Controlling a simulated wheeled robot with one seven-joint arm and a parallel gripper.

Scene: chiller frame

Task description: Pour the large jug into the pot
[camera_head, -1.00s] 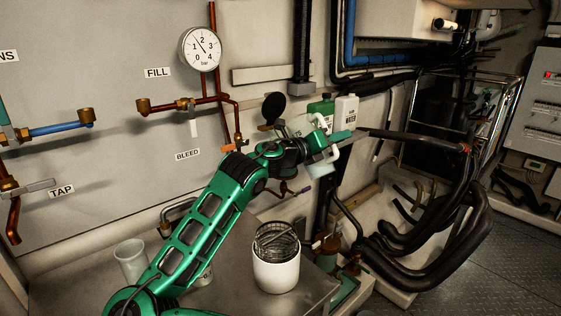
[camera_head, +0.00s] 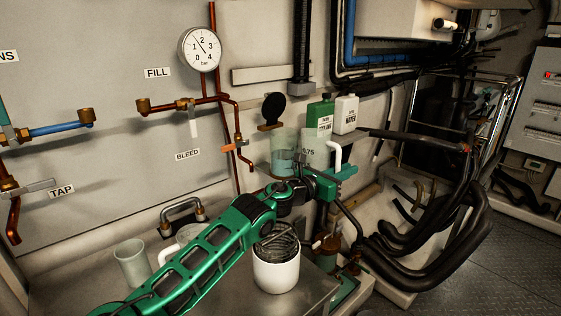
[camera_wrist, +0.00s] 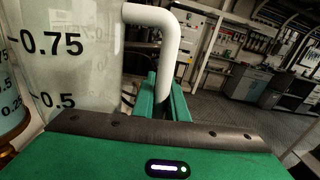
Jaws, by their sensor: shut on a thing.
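A clear jug (camera_head: 315,152) with a white handle and a 0.75 mark stands upright in the head view, in front of the back wall. My gripper (camera_head: 338,174) is shut on its white handle (camera_head: 344,152). In the wrist view the jug (camera_wrist: 75,70) fills the left side, with its handle (camera_wrist: 165,40) between my green fingers (camera_wrist: 163,95). I cannot make out a liquid level in it. A white pot (camera_head: 276,275) with a wire basket of metal inside stands on the bench, below and to the left of my gripper. My arm crosses in front of its left side.
A clear vessel with bluish liquid (camera_head: 284,155) is just left of the held jug; it also shows in the wrist view (camera_wrist: 10,100). A clear beaker (camera_head: 130,262) and a partly hidden white-handled jug (camera_head: 188,236) are on the bench at left. Black hoses (camera_head: 440,225) lie to the right.

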